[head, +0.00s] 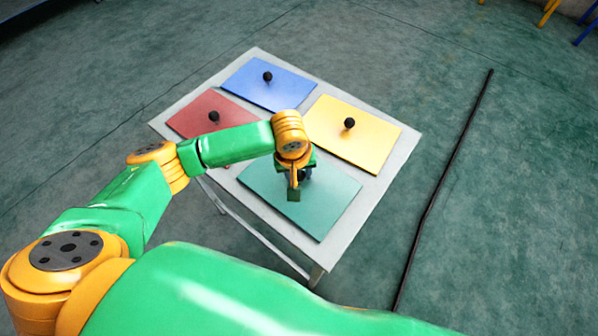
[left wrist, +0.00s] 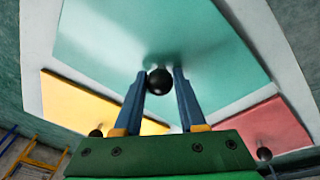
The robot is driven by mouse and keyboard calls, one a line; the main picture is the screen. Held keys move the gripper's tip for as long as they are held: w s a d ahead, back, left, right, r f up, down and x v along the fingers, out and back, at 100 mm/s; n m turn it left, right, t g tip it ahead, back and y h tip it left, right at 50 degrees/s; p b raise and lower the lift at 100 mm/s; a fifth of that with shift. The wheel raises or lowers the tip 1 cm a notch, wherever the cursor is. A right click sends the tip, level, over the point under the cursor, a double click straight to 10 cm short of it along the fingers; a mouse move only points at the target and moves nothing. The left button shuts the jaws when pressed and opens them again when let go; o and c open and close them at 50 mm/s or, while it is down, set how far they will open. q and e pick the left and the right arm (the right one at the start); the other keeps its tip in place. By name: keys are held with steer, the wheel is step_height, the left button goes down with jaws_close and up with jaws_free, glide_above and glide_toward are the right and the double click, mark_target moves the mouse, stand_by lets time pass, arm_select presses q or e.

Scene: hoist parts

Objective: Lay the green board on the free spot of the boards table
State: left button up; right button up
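The green board (head: 330,205) lies, as far as I can see, flat on the near quarter of the white boards table (head: 385,190), beside the yellow board. It also fills the upper middle of the left wrist view (left wrist: 110,40). My left gripper (head: 297,188) is over it and hides most of its knob in the head view. In the left wrist view the black knob (left wrist: 160,81) sits between the two blue fingertips of my left gripper (left wrist: 160,78). Whether the fingers press on it or stand just clear is unclear. My right gripper is not in view.
A blue board (head: 250,82), a red board (head: 195,120) and a yellow board (head: 375,140), each with a black knob, lie on the other quarters. A long black cable or rod (head: 445,180) lies on the floor right of the table.

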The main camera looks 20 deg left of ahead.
arm_select(q)
steer(key=o, duration=0.3)
steer(key=shift+o, duration=0.2)
step_height(320, 180, up, 12)
steer(key=s+p, duration=0.2)
steer(key=shift+s, duration=0.2)
steer(key=shift+f, duration=0.1)
